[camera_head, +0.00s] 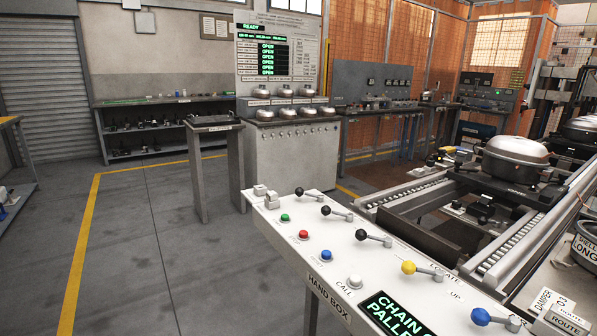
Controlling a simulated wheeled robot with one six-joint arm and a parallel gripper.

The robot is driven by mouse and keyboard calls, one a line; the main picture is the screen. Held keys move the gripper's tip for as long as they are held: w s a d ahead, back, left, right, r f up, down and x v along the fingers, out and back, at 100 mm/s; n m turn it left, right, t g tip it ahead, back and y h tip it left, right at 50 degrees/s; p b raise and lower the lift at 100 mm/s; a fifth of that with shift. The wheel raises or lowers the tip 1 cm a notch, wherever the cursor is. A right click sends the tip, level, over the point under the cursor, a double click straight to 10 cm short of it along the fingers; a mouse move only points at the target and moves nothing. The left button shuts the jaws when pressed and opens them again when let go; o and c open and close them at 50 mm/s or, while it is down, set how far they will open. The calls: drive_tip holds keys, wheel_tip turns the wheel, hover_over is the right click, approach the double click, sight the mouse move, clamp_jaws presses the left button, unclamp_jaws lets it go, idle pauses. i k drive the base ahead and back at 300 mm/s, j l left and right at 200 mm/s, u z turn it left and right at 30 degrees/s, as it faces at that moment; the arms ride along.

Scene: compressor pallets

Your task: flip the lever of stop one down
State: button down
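A white control panel (283,232) marked HAND BOX runs from the centre to the bottom right. Along its right side stand three levers with black knobs: a far one (300,191), a middle one (326,210) and a near one (361,234). The black levers' labels are too small to read, so I cannot tell which is stop one. My gripper is not in view.
Green (285,218), red (303,235), blue (326,255) and white (355,281) buttons line the panel's left side. A roller conveyor (500,252) with a silver compressor (516,157) lies right. A small stand (198,175) stands behind. The floor (150,240) at left is clear.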

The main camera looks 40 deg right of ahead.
sight(300, 192)
drive_tip(key=i+l+z, duration=0.1)
drive_tip(key=i+z, duration=0.35)
drive_tip(key=i+j+z, duration=0.1)
drive_tip(key=i+z, duration=0.4)
drive_tip(key=i+j+z, duration=0.2)
drive_tip(key=z, duration=0.25)
drive_tip(key=i, duration=0.15)
